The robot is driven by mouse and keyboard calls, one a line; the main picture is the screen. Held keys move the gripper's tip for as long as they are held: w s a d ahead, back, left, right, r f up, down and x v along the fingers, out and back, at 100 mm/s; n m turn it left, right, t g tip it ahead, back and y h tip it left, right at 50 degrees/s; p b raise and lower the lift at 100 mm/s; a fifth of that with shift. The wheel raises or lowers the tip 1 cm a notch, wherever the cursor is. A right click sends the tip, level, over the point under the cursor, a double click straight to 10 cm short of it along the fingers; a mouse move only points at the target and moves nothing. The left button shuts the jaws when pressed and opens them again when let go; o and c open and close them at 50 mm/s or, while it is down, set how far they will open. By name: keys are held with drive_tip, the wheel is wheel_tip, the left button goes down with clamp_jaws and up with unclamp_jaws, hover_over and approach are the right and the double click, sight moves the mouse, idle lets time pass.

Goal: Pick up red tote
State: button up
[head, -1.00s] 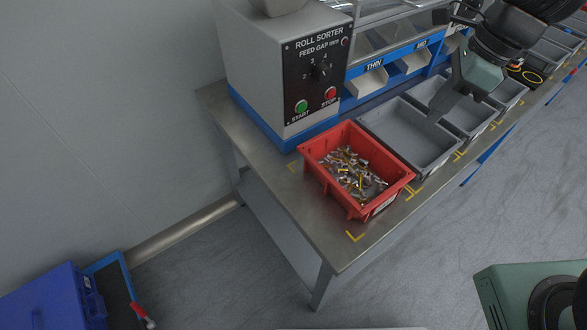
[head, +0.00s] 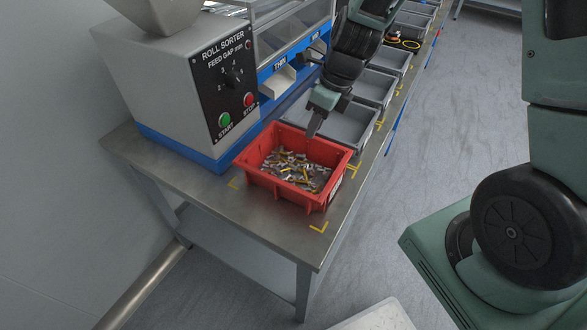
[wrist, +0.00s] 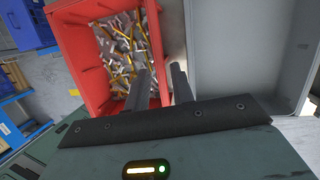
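The red tote (head: 318,192) stands on the near end of the metal bench, upright, holding many small mixed metal and yellow pieces. It also shows in the wrist view (wrist: 83,60), at the upper left. My gripper (head: 313,132) is at the tote's far wall, beside the grey bins. In the wrist view my gripper (wrist: 160,68) is open, its two fingers apart. The tote's wall shows in line between them, the left finger over the tote's inside and the right one outside. I cannot tell how deep the fingers reach or whether they touch the wall.
The roll sorter (head: 175,80) stands beside the tote on the left. A grey bin (head: 345,127) lies close beyond the tote, with more bins farther along. Yellow corner marks (head: 319,227) lie on the bench (head: 275,238). Floor to the right is clear.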

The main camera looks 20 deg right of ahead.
sight(307, 147)
drive_tip(key=b+x, duration=0.1)
drive_tip(key=x, duration=0.5)
drive_tip(key=shift+r, duration=0.1)
clamp_jaws()
drive_tip(key=shift+w, duration=0.1)
